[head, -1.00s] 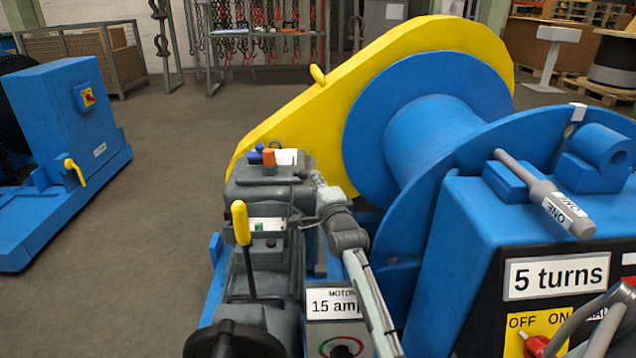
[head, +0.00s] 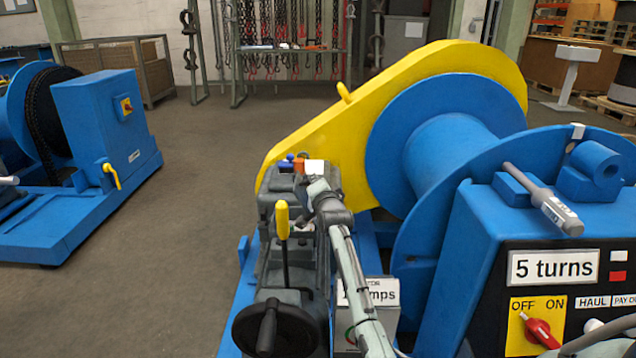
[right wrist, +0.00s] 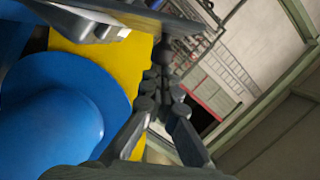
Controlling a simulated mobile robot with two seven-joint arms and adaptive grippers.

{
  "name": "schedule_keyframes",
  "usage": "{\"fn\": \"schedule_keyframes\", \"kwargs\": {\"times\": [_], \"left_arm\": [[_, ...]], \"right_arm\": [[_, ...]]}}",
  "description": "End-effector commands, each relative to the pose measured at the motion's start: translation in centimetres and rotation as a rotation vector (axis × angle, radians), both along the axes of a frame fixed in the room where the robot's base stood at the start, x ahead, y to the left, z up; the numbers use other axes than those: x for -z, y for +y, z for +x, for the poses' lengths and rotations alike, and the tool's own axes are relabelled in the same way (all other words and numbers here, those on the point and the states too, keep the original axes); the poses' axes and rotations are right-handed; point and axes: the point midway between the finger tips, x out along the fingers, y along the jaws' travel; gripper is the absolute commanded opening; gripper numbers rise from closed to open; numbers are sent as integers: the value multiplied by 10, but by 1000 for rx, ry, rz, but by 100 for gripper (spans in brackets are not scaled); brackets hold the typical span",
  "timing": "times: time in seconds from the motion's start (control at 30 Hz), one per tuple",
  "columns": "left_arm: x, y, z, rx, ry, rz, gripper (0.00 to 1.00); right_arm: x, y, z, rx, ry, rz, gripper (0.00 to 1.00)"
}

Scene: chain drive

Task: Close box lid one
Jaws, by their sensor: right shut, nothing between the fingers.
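In the head view, a grey housing (head: 287,184) stands left of the drum, in front of the yellow guard. Blue and orange caps (head: 298,164) and a small white panel (head: 314,166) show at its top. I cannot make out which part is box lid one or how it stands. My right gripper (head: 314,187) is shut and empty at the right side of the housing top. Whether it touches the housing is unclear. The right wrist view shows its dark fingers (right wrist: 160,82) together, beside the yellow guard. My left gripper is not in view.
The yellow guard (head: 335,130) and blue drum (head: 450,140) rise behind and right. A yellow-knobbed lever (head: 282,220) and black handwheel (head: 275,328) stand nearer. A control panel (head: 553,268) is at lower right. Open floor (head: 190,240) lies left, before another blue machine (head: 105,140).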

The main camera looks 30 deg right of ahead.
Motion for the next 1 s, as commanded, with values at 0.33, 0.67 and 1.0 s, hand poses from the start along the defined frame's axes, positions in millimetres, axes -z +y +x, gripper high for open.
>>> {"fn": "schedule_keyframes", "kwargs": {"times": [0.33, 0.67, 1.0], "left_arm": [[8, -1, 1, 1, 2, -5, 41], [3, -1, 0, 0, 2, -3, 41], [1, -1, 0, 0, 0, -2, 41]], "right_arm": [[7, 20, 16, -1, 94, -149, 0], [10, 27, 21, 1, 93, -149, 0], [10, 28, 22, 1, 91, -150, 0]]}}
